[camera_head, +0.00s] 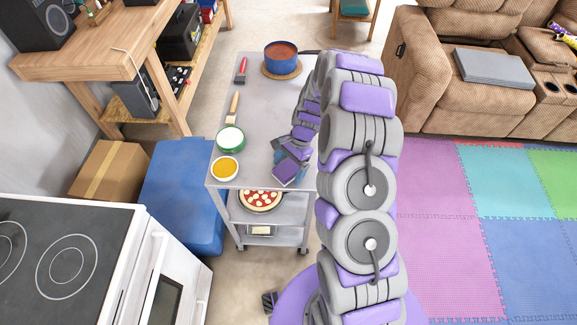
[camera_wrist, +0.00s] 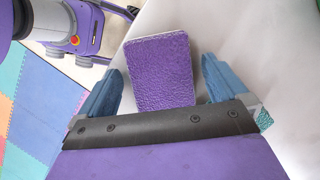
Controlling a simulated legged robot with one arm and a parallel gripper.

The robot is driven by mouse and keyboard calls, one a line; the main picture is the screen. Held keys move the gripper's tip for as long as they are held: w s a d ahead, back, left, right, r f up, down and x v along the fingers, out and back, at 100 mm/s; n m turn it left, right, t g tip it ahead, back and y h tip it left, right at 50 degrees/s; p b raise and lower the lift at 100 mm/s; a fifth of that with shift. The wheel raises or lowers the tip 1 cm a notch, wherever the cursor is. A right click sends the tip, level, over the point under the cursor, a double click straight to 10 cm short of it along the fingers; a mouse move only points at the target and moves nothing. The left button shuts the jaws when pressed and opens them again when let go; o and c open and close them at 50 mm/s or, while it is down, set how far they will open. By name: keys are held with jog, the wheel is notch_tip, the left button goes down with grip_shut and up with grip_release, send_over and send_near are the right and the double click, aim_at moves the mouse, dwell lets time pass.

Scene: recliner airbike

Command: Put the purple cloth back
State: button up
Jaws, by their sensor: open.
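In the wrist view, the purple cloth (camera_wrist: 160,75) is a small textured rectangle lying on the pale grey top of the cart. My gripper (camera_wrist: 162,70) is open, with one blue finger on each side of the cloth and clear gaps between. The cloth's near edge is hidden behind the dark bar of my gripper. I cannot tell how high the fingers are above the surface. In the head view, my arm reaches over the right side of the grey cart (camera_head: 262,110), and my gripper is low over its near right part. The arm hides much there.
On the cart top are a blue pot (camera_head: 282,66), a red-handled brush (camera_head: 241,72), a wooden-handled brush (camera_head: 233,107), a green-rimmed bowl (camera_head: 230,139) and a yellow-filled bowl (camera_head: 224,168). A pizza (camera_head: 260,201) is on the shelf below. A stove (camera_head: 65,260) stands left, a recliner (camera_head: 450,85) right.

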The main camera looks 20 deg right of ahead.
jog(key=p+v, duration=0.3)
jog(key=v, duration=0.8)
jog(key=s+a+r+n, duration=0.3)
jog(key=s+r, duration=0.3)
jog(key=r, duration=0.4)
jog(key=s+a+r+n+h, duration=0.2)
jog(key=s+a+r+n, duration=0.15)
jog(key=s+r, duration=0.5)
jog(key=s+d+r+n+h, duration=0.1)
jog(key=s+n, duration=0.2)
jog(key=s, duration=0.8)
jog(key=s+d+r+n+h, duration=0.1)
jog(key=s+r+n, duration=0.1)
jog(key=s, duration=0.8)
jog(key=shift+s+d+r+n, duration=0.2)
jog(key=shift+s+n, duration=0.2)
jog(key=shift+n, duration=0.15)
